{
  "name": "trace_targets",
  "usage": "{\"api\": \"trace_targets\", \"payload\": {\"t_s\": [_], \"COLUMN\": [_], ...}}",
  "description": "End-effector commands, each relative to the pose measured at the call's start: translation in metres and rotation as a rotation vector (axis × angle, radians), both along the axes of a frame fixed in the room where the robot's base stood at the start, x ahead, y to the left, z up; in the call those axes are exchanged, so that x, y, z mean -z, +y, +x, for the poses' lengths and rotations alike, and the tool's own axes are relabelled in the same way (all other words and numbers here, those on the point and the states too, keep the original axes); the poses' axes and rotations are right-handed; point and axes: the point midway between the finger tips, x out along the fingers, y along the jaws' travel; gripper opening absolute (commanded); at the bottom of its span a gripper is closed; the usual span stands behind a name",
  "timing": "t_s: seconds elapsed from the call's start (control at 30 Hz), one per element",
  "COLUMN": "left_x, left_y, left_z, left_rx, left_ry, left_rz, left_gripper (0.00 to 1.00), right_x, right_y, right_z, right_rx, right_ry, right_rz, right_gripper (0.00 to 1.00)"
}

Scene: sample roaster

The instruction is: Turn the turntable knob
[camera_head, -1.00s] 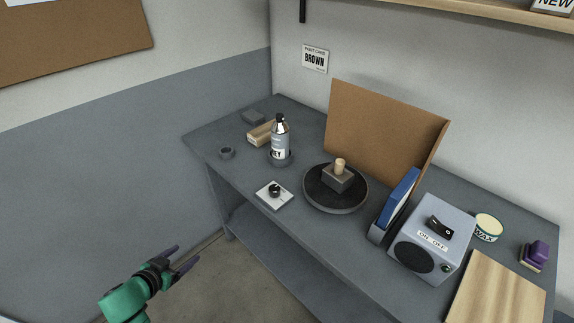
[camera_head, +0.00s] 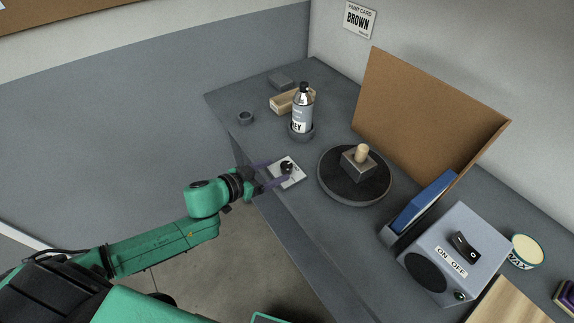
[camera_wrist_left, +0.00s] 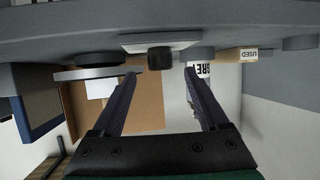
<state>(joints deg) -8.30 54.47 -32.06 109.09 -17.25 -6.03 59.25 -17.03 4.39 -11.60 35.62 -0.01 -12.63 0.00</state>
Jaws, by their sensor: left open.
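The black knob (camera_head: 286,167) stands on a small white plate (camera_head: 294,181) near the table's front edge, left of the round dark turntable (camera_head: 348,199). A grey block with a wooden peg (camera_head: 361,153) sits on the turntable. My left gripper (camera_head: 279,171) is open and empty at the knob, its fingers pointing towards it. In the left wrist view the scene is upside down; the knob (camera_wrist_left: 160,59) shows just beyond and between the two fingertips (camera_wrist_left: 160,73). I cannot tell whether a finger touches it. My right gripper is not in view.
A labelled bottle (camera_head: 302,109) stands in a round holder behind the knob, with a wooden block (camera_head: 286,103) and a small ring (camera_head: 245,118) to its left. A brown board (camera_head: 425,110) stands behind the turntable. A grey switch box (camera_head: 455,255) is at the right.

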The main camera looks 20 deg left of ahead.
Motion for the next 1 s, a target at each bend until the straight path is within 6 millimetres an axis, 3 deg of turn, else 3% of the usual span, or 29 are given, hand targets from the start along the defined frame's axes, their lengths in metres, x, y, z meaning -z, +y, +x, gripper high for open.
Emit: {"api": "trace_targets", "payload": {"t_s": [0.27,0.57,0.6,0.8,1.0], "left_x": [0.018,0.023,0.023,0.023,0.022], "left_y": [-0.024,-0.028,-0.028,-0.028,-0.029], "left_z": [0.042,0.048,0.048,0.048,0.048], "left_rx": [-0.002,0.000,0.000,0.000,0.008], "left_ry": [-0.002,0.000,0.000,0.000,0.000], "left_rz": [0.000,0.001,0.001,0.001,0.000], "left_gripper": [0.77,0.77,0.73,0.00,0.00], "right_x": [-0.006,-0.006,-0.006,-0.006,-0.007], "right_y": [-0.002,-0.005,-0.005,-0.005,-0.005], "right_z": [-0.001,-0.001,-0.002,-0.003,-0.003], "right_rx": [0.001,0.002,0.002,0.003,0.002], "right_ry": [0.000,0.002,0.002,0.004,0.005], "right_rz": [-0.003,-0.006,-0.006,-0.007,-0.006], "right_gripper": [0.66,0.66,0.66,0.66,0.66]}}
